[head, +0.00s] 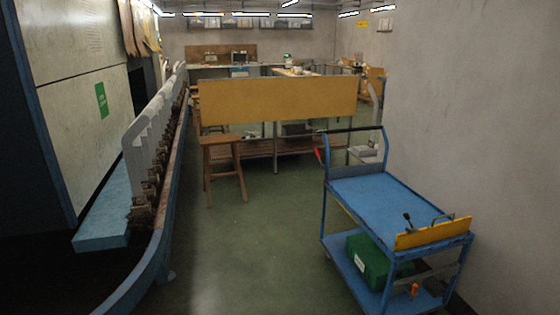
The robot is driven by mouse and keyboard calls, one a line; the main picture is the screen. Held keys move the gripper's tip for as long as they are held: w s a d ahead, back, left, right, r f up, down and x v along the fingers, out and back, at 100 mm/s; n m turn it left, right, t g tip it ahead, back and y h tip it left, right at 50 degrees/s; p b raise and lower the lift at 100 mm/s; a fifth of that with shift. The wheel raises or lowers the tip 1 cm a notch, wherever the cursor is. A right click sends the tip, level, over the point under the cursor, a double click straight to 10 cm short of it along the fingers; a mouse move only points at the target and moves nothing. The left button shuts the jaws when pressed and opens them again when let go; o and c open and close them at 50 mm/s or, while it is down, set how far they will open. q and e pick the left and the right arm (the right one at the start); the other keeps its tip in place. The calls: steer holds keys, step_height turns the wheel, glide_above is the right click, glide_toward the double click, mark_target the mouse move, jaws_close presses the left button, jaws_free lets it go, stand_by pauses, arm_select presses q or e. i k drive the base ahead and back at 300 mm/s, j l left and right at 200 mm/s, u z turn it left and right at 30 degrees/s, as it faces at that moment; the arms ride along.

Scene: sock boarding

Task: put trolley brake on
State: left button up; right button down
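A blue two-shelf trolley (385,196) stands at the right, beside the right wall. Its dark push handle (350,130) is at the far end. A small red piece (320,155) sticks out left of the handle post. A yellow panel (433,234) crosses the near end of the top shelf, with a black knobbed lever (408,218) by it. A small orange part (415,289) shows low at the near end. I cannot tell which of these is the brake, or how it is set. Neither of my grippers is in view.
A green box (372,262) sits on the trolley's lower shelf. A wooden stool (221,155) and a bench with a tan board (280,101) stand beyond. A long curved rail with machinery (165,170) runs along the left. The green floor (250,240) between is clear.

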mark_target(323, 166)
steer(key=i, duration=3.45)
steer(key=u, duration=0.3)
